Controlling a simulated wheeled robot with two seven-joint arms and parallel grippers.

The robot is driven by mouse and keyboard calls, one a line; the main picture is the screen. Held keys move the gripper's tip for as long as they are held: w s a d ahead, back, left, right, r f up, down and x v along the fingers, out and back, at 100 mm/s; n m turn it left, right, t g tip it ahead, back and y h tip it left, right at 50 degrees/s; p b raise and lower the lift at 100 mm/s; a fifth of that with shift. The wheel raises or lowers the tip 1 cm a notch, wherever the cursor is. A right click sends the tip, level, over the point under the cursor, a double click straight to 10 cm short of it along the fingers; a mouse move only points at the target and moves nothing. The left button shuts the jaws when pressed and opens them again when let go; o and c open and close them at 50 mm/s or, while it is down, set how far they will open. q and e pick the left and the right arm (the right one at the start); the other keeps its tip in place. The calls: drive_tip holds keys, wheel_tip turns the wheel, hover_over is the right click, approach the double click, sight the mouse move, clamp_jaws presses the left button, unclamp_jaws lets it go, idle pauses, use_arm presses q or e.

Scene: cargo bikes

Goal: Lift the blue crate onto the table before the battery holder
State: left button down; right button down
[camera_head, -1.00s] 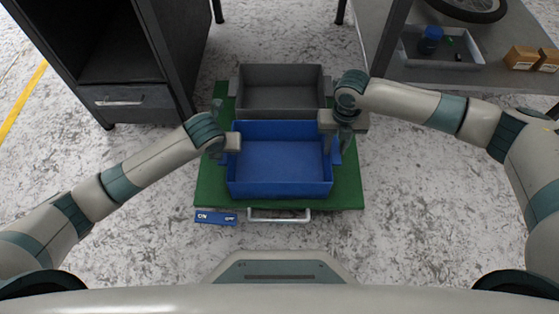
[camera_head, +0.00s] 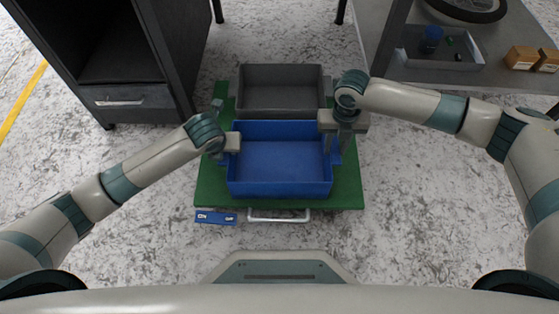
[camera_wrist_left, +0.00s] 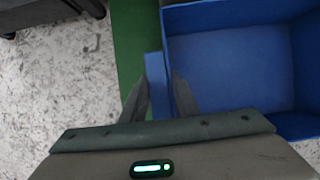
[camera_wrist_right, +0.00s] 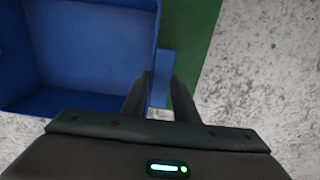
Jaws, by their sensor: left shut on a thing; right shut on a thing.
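The empty blue crate (camera_head: 282,188) sits on a green platform (camera_head: 347,190), in front of a grey crate. My left gripper (camera_head: 229,150) is at the crate's left side. In the left wrist view its fingers (camera_wrist_left: 159,88) are shut on a blue tab on the crate's side. My right gripper (camera_head: 334,143) is at the crate's right side. In the right wrist view its fingers (camera_wrist_right: 160,88) are shut on a similar blue tab. A grey table (camera_head: 388,82) stands at the upper right. I cannot make out a battery holder for certain.
The grey crate (camera_head: 282,75) is right behind the blue one. On the table are a shallow grey tray (camera_head: 462,64) with small blue and green items, cardboard boxes (camera_head: 521,58) and a wheel (camera_head: 470,8). A dark cabinet (camera_head: 130,97) stands left. The platform has a white handle (camera_head: 279,219).

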use_arm(q)
drive_tip(key=shift+r, duration=0.25)
use_arm(e)
drive_tip(key=shift+w+r, duration=0.1)
drive_tip(key=shift+r, duration=0.2)
